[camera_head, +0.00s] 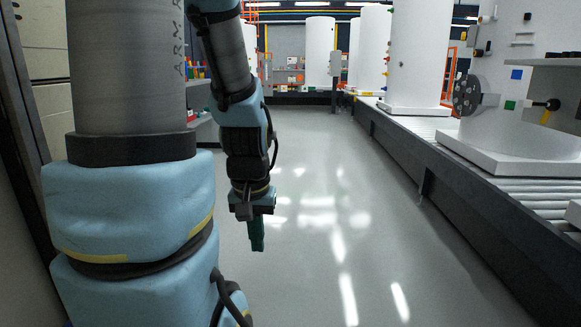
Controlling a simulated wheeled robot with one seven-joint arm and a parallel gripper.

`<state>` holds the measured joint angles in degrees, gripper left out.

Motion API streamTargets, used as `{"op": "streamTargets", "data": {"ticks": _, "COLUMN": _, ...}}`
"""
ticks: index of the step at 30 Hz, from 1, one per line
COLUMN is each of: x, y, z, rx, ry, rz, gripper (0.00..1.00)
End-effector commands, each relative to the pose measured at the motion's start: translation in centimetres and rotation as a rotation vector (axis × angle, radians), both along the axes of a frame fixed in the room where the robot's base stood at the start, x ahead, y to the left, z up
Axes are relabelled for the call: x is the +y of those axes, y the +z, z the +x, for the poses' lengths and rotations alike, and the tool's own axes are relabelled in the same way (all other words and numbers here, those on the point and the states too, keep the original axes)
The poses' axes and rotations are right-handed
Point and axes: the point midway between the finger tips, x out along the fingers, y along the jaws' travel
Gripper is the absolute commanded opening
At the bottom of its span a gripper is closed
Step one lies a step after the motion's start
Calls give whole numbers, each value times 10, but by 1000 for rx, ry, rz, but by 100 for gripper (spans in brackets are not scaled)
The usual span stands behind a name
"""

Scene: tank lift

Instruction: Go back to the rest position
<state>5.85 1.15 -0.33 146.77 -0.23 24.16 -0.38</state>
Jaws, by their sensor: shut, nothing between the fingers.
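My gripper (257,236) hangs at the end of my blue and grey arm, left of the picture's middle. It points down over the open floor. Its green fingers are shut with nothing between them. It touches nothing that I can see. My arm's thick grey and blue links fill the left of the view and hide what lies behind them.
A roller conveyor (460,195) runs along the right and carries large white tanks (417,55). More white tanks (319,52) stand at the back. Shelves with small coloured items (290,75) line the far wall. The grey floor (370,240) between is clear.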

Motion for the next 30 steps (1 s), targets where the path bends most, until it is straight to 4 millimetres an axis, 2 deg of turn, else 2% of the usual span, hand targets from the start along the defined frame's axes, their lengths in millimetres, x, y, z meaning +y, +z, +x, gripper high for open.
{"op": "streamTargets", "data": {"ticks": 1, "x": 0, "y": 29, "z": 0, "rx": 0, "ry": -1, "rz": 0, "gripper": 0}}
{"op": "streamTargets", "data": {"ticks": 21, "x": -1, "y": 237, "z": 1, "rx": -1, "ry": -2, "rz": -1, "gripper": 0}}
{"op": "streamTargets", "data": {"ticks": 27, "x": -1, "y": 290, "z": 1, "rx": -1, "ry": -2, "rz": -1, "gripper": 0}}
{"op": "streamTargets", "data": {"ticks": 30, "x": -1, "y": 305, "z": 1, "rx": -1, "ry": -2, "rz": -1, "gripper": 0}}
